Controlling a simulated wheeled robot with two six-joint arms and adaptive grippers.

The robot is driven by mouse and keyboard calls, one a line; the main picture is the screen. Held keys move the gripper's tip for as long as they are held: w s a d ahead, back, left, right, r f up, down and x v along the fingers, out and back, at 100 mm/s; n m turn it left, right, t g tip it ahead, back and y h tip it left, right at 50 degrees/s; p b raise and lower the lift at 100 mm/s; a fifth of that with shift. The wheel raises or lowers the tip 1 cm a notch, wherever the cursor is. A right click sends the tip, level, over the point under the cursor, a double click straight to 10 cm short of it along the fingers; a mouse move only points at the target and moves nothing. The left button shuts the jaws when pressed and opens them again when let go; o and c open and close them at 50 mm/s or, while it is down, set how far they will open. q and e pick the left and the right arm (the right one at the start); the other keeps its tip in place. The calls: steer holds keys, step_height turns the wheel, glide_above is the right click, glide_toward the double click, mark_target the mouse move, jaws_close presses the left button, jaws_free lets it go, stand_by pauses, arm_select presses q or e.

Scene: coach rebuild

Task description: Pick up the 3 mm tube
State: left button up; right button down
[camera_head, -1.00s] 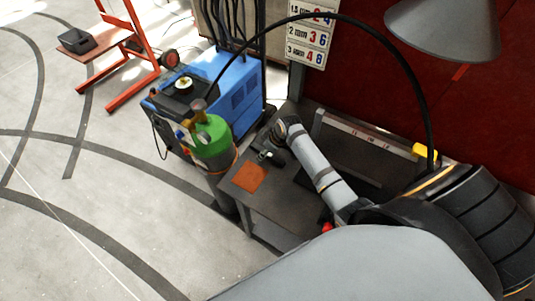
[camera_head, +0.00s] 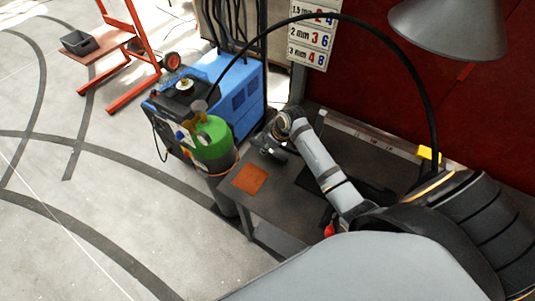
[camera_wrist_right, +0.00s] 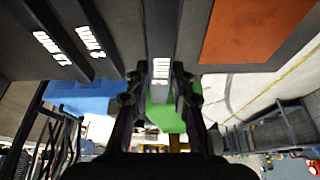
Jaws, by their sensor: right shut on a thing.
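A grey tube-like bar (camera_wrist_right: 162,35) with a white label, too small to read surely, runs down the middle of the right wrist view. My right gripper (camera_wrist_right: 160,85) is shut on its labelled end. Two darker labelled bars, one (camera_wrist_right: 42,38) and another (camera_wrist_right: 92,40), lie to the left, apart from the fingers. In the head view my right gripper (camera_head: 268,148) is over the far left end of the dark workbench (camera_head: 272,208); the held bar is hard to make out there. My left gripper is not in view.
A brown-orange square (camera_head: 249,179) lies on the bench near the gripper. A green gas cylinder (camera_head: 212,140) and a blue machine (camera_head: 235,88) stand just beyond the bench. A dark hose (camera_head: 345,17) arches overhead. A grey lamp shade (camera_head: 448,28) hangs at upper right.

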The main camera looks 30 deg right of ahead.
steer(key=s+r, duration=0.9)
steer(key=s, duration=0.5)
steer(key=shift+r, duration=0.2)
